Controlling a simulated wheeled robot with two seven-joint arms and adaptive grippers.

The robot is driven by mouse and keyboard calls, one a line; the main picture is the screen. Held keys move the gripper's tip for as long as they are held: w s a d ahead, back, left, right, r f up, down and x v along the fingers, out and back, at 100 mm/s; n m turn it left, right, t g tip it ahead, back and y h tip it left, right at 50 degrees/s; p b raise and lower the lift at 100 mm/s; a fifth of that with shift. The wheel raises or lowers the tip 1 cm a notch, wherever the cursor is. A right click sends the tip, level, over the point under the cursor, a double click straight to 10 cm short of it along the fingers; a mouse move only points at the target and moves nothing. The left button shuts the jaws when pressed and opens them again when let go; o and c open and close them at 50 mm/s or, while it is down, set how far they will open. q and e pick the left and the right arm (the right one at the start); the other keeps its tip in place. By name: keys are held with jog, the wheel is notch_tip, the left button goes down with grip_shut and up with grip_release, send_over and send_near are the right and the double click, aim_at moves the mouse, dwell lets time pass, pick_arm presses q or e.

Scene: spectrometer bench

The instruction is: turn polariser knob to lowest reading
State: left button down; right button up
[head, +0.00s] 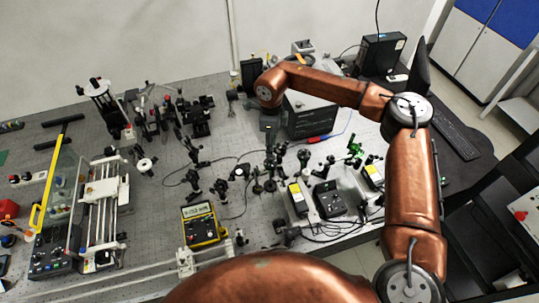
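My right arm reaches across the back of the bench, and its gripper (271,138) points down above several small black optic mounts (273,165). The fingers are small and dark against the mounts, so I cannot tell whether they are open or touching anything. I cannot pick out the polariser knob for certain among these mounts. A yellow handheld meter (201,226) with a lit display lies front of centre on the bench; its digits are too small to read surely. My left gripper is not in view.
The perforated optical bench (225,185) is crowded. A dark grey box (309,118) stands right of my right gripper. A green mount (355,152) and black control boxes (328,199) with cables sit at right. A railed white stage (104,200) stands at left.

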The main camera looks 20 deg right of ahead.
aim_at(271, 159)
jog(key=shift+f+p, duration=0.6)
jog(key=shift+f, duration=2.55)
grip_shut()
